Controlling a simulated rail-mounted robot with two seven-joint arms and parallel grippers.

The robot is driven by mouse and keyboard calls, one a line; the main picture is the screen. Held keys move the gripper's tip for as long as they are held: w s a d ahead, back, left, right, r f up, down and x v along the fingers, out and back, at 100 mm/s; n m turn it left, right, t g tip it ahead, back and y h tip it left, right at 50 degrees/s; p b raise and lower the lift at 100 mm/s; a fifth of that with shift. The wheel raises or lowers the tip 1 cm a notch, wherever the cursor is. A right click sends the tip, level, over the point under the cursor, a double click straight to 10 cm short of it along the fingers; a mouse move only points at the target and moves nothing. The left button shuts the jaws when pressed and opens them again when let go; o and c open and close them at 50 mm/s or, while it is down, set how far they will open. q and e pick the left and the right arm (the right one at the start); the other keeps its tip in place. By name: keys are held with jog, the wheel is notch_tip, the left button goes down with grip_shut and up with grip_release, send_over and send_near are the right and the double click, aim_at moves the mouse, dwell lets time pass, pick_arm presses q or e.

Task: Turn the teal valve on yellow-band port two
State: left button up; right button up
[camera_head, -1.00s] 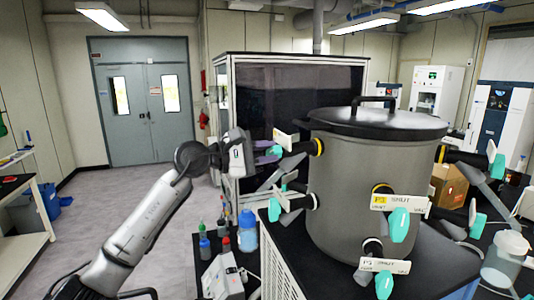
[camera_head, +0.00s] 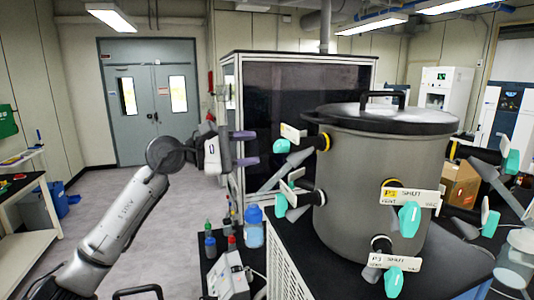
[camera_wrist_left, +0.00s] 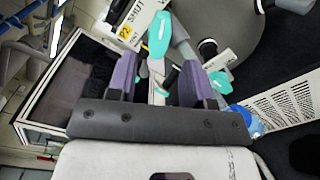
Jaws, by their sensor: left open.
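The drum-shaped chamber (camera_head: 365,190) stands on a black bench top. Its upper left port has a yellow band (camera_head: 326,142), a white tag (camera_head: 292,132) and a teal valve handle (camera_head: 281,146). In the left wrist view this tag (camera_wrist_left: 133,25) reads P2 and SHUT, and the teal handle (camera_wrist_left: 160,35) points up, beyond the fingertips. My left gripper (camera_head: 250,148) is left of this handle, with its purple fingers apart and a gap to the handle. In the left wrist view the gripper (camera_wrist_left: 157,75) is empty. My right gripper is not in view.
A yellow-banded P3 port with teal handle (camera_head: 409,218) faces front. Other teal handles sit below it (camera_head: 394,281), at lower left (camera_head: 280,204) and at right (camera_head: 512,161). A dark-glass cabinet (camera_head: 290,105) stands behind. Bottles (camera_head: 254,227) stand below my gripper.

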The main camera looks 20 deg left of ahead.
pick_arm(q)
jog(key=b+v, duration=0.1)
jog(key=v, duration=0.6)
jog(key=shift+s+a, duration=0.2)
dwell(0.4)
